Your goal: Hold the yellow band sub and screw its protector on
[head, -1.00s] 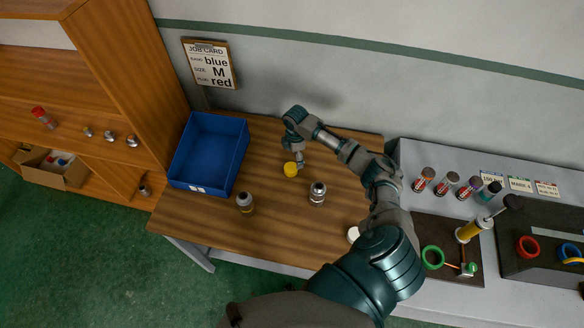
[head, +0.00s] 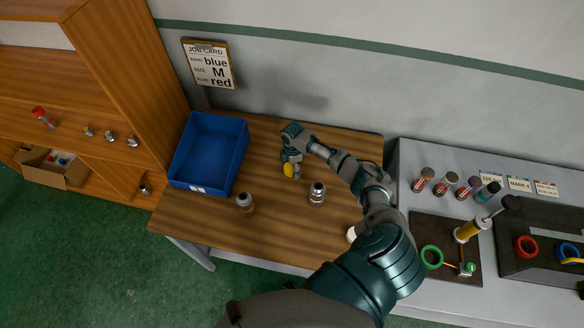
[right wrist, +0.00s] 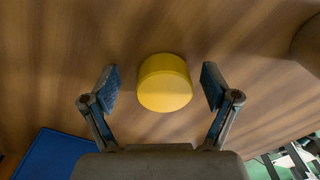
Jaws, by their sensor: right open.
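A yellow cap-like protector (head: 288,171) stands on the wooden table. My right gripper (head: 291,165) is over it. In the right wrist view the yellow protector (right wrist: 164,82) lies between the two fingers of the open right gripper (right wrist: 160,86), with a gap on each side. Two metallic subs stand upright on the table: one (head: 245,203) near the blue bin and one (head: 317,193) to the right of the protector. Their band colours are too small to tell. My left gripper is not in view.
A blue bin (head: 243,158) stands at the table's left. A white round piece (head: 351,234) is partly hidden by my right arm. The grey bench (head: 408,160) at right holds several capped cylinders, a yellow upright tool (head: 467,231) and a green ring (head: 431,257). The table's front middle is clear.

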